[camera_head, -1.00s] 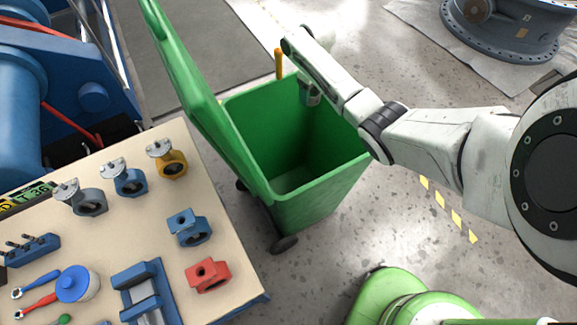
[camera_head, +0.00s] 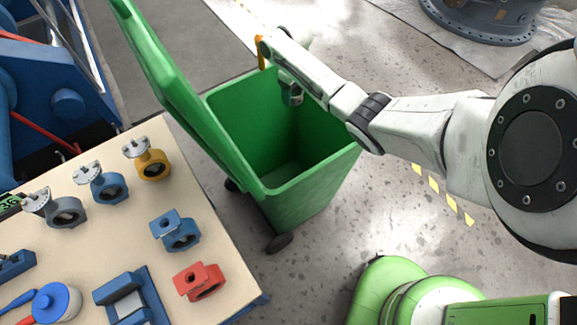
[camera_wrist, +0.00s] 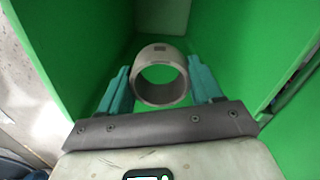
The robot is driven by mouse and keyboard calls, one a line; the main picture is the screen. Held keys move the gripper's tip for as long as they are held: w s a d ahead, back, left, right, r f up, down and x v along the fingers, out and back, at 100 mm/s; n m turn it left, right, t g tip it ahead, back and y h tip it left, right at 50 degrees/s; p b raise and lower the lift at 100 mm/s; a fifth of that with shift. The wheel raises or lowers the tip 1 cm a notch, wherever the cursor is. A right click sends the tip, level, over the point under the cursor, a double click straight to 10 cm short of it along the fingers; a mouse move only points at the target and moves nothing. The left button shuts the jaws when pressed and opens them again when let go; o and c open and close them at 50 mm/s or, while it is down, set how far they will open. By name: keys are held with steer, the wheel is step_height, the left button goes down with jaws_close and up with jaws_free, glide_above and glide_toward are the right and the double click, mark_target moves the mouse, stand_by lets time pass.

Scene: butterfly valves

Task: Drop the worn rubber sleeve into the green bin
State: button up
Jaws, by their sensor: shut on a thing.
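The worn rubber sleeve (camera_wrist: 160,96) is a grey-beige ring in the wrist view, with its round opening facing the camera. My gripper (camera_wrist: 160,84) is shut on it, one teal finger on each side. In the head view my gripper (camera_head: 291,97) hangs from the arm inside the mouth of the green bin (camera_head: 300,205). The sleeve cannot be made out clearly there. The bin stands on the floor with its lid (camera_head: 175,85) swung open to the left. The wrist view shows green bin walls (camera_wrist: 250,40) around the sleeve, with the bin floor below.
A workbench (camera_head: 120,235) stands left of the bin, holding several valves, including a red valve body (camera_head: 199,281) and a yellow valve (camera_head: 150,164). Blue machinery (camera_head: 60,70) is at the far left. A large grey flanged part (camera_head: 485,18) lies at the back right.

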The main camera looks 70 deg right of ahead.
steer(key=o, duration=1.1)
step_height(320, 180, up, 11)
steer(key=shift+b, duration=0.3)
steer(key=shift+f, duration=0.1)
